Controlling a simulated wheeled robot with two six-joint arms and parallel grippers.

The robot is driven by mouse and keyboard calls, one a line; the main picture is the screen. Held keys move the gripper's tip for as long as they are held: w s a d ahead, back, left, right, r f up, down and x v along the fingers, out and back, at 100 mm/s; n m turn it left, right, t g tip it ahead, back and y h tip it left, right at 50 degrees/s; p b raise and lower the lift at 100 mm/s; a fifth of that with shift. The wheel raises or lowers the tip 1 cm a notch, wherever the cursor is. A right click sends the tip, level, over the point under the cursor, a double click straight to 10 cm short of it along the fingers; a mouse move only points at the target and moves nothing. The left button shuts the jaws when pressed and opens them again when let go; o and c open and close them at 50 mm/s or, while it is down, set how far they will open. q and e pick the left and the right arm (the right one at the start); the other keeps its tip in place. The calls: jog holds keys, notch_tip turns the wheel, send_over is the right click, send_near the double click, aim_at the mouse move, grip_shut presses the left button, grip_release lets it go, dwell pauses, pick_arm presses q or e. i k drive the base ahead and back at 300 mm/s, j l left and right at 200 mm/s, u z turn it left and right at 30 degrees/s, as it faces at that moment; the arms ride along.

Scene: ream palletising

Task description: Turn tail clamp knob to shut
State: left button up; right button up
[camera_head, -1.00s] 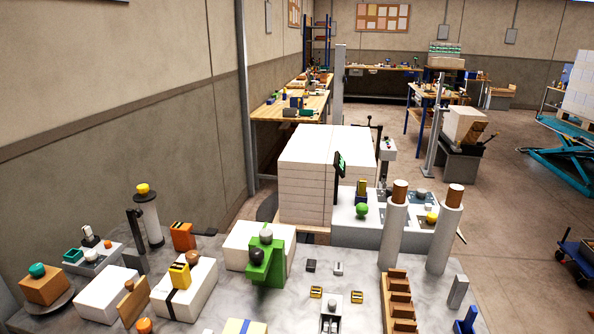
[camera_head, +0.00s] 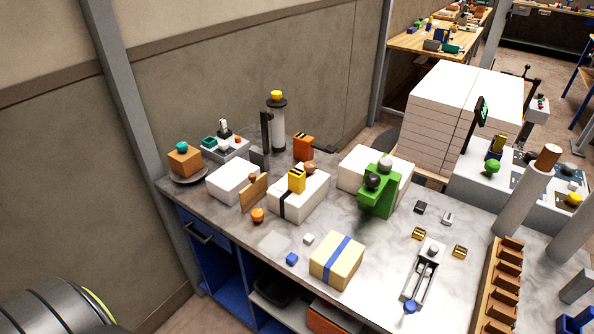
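I cannot tell for certain which part is the tail clamp knob. Several knobs show on the grey bench top (camera_head: 385,240). An orange knob (camera_head: 258,215) stands at the front edge beside a tan upright plate (camera_head: 254,194). A brown knob (camera_head: 310,168) sits by a yellow block (camera_head: 297,181) on a white, black-banded ream (camera_head: 312,196). A green clamp-like fixture (camera_head: 379,198) carries a black ball (camera_head: 373,181) and a grey ball (camera_head: 385,164). A slim slide fixture (camera_head: 420,278) has a blue knob (camera_head: 410,307) at its near end. Neither gripper is in view.
A cream ream with a blue band (camera_head: 337,262) lies near the front edge. A teal-knobbed orange box (camera_head: 185,160) stands at far left. A tall ream stack (camera_head: 455,120) stands behind. A wooden rack (camera_head: 500,285) and pale posts (camera_head: 527,190) crowd the right.

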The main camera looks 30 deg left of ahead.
aim_at(257, 214)
jog(key=u, duration=1.25)
